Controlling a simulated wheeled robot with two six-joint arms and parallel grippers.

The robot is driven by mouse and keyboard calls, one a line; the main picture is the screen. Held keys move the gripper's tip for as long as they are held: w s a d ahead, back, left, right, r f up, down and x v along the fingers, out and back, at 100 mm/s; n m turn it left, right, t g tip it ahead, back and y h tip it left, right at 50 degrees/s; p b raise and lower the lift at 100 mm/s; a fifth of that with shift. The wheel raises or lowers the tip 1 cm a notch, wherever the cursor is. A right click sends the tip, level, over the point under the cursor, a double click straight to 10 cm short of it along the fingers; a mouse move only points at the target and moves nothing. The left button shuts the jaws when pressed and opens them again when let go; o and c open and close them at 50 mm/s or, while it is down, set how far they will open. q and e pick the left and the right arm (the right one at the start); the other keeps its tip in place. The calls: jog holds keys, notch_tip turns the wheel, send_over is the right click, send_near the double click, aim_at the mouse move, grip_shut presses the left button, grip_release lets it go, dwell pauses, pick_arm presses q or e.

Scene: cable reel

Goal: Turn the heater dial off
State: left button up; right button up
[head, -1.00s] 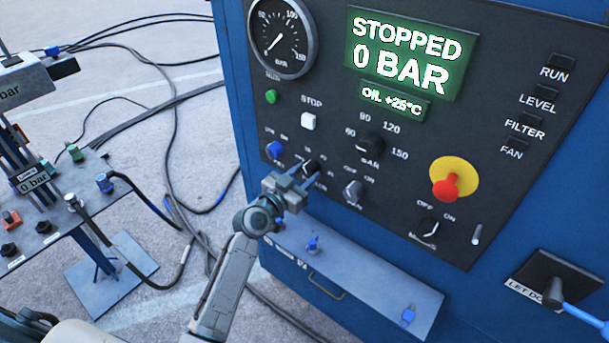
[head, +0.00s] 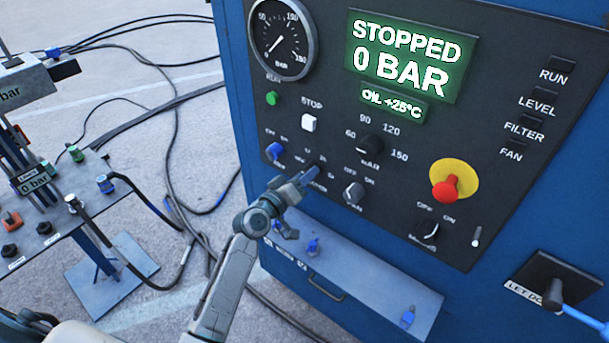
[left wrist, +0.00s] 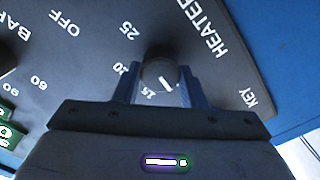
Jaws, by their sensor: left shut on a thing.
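The heater dial (left wrist: 160,72) is a small round dark knob in the left wrist view, under the word HEATER. Its white mark points toward the lower right in that view, just right of the number 15. My left gripper (left wrist: 160,84) is shut on the knob, with a blue-grey finger on each side. In the head view the left gripper (head: 312,175) is at the panel's lower left, and its fingers and wrist mostly hide the dial and its labels. My right gripper is not in view.
The white-pointer fan knob (head: 353,193) is close on the right, the blue key switch (head: 274,151) on the left. A red emergency button (head: 446,188) is farther right. The screen (head: 406,55) reads STOPPED, 0 BAR.

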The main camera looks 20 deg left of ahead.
pick_arm(q)
jog(key=shift+f+n, duration=0.1)
jog(key=shift+n, duration=0.5)
jog(key=o, duration=1)
jog(key=b+v, duration=0.2)
jog(key=v, duration=0.9)
